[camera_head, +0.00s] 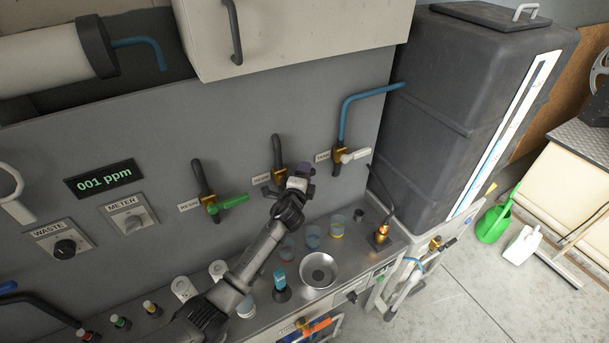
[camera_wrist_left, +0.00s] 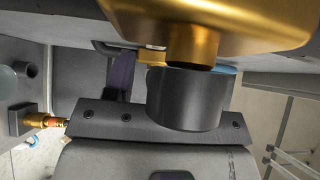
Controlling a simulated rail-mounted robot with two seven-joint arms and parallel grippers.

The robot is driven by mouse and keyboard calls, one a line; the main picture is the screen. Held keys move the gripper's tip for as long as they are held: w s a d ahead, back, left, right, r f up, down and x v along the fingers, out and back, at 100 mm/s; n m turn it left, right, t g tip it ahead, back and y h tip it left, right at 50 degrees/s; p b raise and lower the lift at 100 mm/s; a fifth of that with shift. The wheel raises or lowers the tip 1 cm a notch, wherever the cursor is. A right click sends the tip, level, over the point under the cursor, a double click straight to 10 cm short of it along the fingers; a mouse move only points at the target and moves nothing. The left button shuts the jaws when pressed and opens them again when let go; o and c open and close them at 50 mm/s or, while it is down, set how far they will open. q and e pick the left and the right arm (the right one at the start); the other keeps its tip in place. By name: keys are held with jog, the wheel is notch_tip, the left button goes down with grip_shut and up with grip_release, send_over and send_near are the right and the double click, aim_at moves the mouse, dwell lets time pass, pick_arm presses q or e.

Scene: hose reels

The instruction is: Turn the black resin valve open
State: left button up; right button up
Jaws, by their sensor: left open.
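The middle wall valve has a gold body (camera_head: 279,176) under a black hose. My left gripper (camera_head: 299,178) is at this valve and covers most of its handle side. A dark purplish piece (camera_head: 304,168) shows at the gripper's tip; I cannot tell for sure whether it is the handle. In the left wrist view the gold valve body (camera_wrist_left: 215,22) and a black cylinder (camera_wrist_left: 190,98) below it are very close, with a purplish piece (camera_wrist_left: 122,72) to their left. The left gripper is open; contact with the handle cannot be made out. My right gripper is not in view.
A green-handled valve (camera_head: 232,201) is to the left and a white-handled valve (camera_head: 352,155) to the right. Below, the counter holds a metal bowl (camera_head: 319,269), several cups and a blue-topped bottle (camera_head: 280,283). A dark tank (camera_head: 455,90) stands at the right.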

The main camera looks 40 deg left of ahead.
pick_arm(q)
jog(key=shift+c, duration=0.4)
grip_shut()
